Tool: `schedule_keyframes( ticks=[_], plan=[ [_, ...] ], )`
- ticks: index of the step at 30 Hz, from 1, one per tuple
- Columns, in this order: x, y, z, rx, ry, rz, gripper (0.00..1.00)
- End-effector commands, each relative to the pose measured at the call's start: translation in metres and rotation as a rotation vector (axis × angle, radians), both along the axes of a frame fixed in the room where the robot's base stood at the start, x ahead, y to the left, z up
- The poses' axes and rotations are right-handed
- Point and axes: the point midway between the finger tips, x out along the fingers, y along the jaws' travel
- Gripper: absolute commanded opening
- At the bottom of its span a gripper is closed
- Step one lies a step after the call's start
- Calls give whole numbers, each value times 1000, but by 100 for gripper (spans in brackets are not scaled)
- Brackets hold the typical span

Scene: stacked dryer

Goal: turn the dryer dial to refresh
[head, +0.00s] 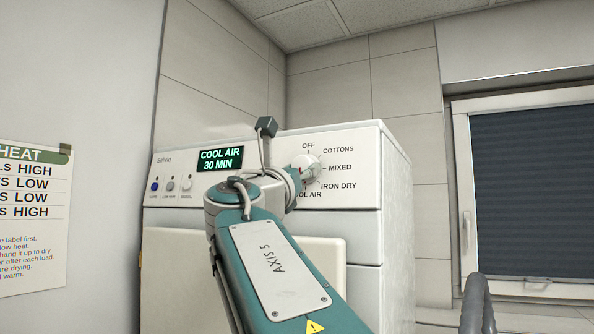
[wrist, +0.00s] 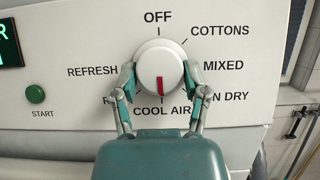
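The white round dial (wrist: 160,62) sits on the dryer's front panel, its red mark pointing down at COOL AIR. REFRESH is printed to the left of the dial in the wrist view. My gripper (wrist: 160,78) has one finger on each side of the dial, both appearing to touch its rim. In the head view the dial (head: 308,163) is partly covered by my gripper and wrist, which also hide the REFRESH label. The dryer display (head: 220,159) reads COOL AIR 30 MIN.
A green START button (wrist: 35,94) is at the panel's lower left in the wrist view. Small buttons (head: 170,185) line the dryer's left side. A paper sign (head: 34,215) hangs on the left wall. A window with a dark blind (head: 530,190) is at right.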

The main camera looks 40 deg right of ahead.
Motion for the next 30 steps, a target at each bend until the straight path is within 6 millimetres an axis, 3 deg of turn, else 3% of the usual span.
schedule_keyframes(
  ticks=[30],
  plan=[
    [3, 0, 0, 31, -78, -11, 11]
  ],
)
